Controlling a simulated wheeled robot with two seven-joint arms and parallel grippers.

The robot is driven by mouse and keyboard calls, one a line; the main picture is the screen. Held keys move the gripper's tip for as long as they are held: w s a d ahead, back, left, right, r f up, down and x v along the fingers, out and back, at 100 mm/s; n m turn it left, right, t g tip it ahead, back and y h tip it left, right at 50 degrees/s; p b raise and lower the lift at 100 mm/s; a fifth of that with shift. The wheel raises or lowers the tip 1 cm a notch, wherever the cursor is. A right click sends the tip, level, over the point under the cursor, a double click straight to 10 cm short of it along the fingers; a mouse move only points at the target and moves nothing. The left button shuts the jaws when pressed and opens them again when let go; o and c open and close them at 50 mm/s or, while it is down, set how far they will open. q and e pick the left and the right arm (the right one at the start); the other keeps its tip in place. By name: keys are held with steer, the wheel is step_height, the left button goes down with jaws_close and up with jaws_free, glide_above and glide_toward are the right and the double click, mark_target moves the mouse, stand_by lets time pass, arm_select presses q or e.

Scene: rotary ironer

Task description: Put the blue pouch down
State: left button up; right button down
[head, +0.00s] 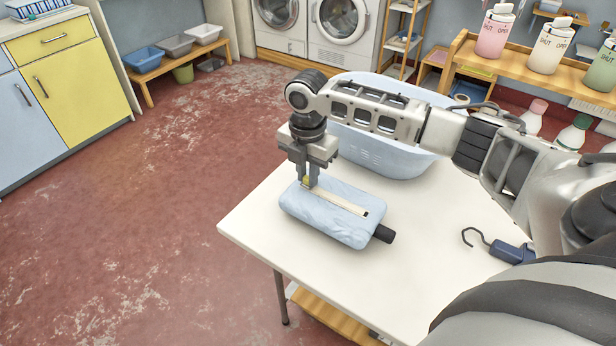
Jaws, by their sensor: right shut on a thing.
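The light blue pouch (326,221) is a soft, padded block with a cream strip along its top and a black piece at its right end. It is over the left part of the white table (263,243), lying on it or very close above it; I cannot tell which. My right gripper (309,184) points down and is shut on the pouch at the far left end of the strip. The fingertips partly hide that end. My left gripper is not in view.
A pale blue basin (385,155) stands behind the gripper on the table. A dark blue item with a hook (511,251) lies at the right. Bare tabletop surrounds the pouch, with the table's left edge close by. A wooden shelf with bottles (491,36) is at the back right.

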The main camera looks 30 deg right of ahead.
steer(key=shift+f, duration=0.75)
steer(key=shift+f, duration=0.1)
steer(key=c, duration=1.4)
jaws_free()
steer(key=shift+o, duration=0.2)
